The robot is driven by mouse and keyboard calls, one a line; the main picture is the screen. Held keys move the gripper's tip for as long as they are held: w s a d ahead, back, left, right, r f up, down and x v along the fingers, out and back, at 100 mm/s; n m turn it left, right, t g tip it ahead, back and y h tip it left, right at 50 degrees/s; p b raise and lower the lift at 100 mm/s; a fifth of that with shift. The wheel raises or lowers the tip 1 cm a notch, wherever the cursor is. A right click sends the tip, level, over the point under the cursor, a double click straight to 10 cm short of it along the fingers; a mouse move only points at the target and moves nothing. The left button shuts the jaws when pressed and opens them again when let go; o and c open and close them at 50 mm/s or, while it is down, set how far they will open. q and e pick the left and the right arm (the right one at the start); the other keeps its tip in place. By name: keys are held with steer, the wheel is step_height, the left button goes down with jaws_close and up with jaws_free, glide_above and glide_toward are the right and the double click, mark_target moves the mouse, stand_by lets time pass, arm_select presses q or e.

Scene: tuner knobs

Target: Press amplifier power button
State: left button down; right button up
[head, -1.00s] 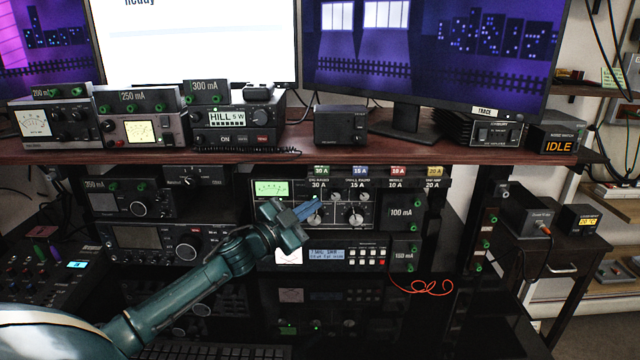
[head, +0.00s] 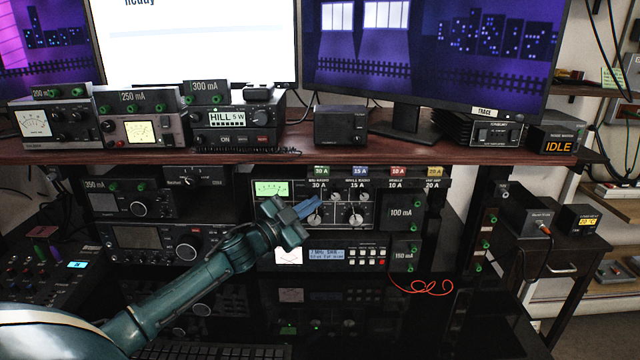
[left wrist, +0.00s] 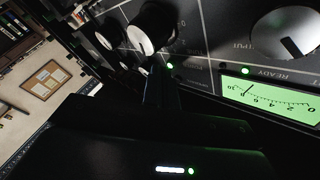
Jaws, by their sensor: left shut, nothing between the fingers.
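The amplifier (head: 335,190) is a dark-faced unit on the shelf under the desktop, with a lit green meter (head: 272,188) and several knobs. My left gripper (head: 312,208) is shut and empty in front of its lower middle, near a lower knob. In the left wrist view the amplifier panel (left wrist: 205,60) appears upside down, with its green meter (left wrist: 268,95), a large knob (left wrist: 285,35) and two lit green lamps. The dark fingers (left wrist: 160,88) reach up close to the panel, near a pale-faced knob (left wrist: 150,30). I cannot make out the power button or tell whether the fingers touch the panel.
A radio with a blue display (head: 327,253) sits below the amplifier. Boxes marked 100 mA (head: 403,213) and 150 mA (head: 403,256) stand to its right, with an orange cable (head: 425,288) below. The wooden desktop edge (head: 350,157) overhangs above.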

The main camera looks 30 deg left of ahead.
arm_select(q)
steer(key=shift+w, duration=0.1)
stand_by(0.3)
steer(key=shift+s+d+p, duration=0.25)
steer(key=shift+s+p, duration=0.1)
steer(key=shift+s, duration=0.15)
steer(key=s+d+p, duration=0.2)
steer(key=s+d, duration=0.1)
steer(key=s, duration=0.2)
stand_by(0.3)
steer(key=shift+s+f, duration=0.1)
steer(key=shift+s, duration=0.05)
stand_by(0.4)
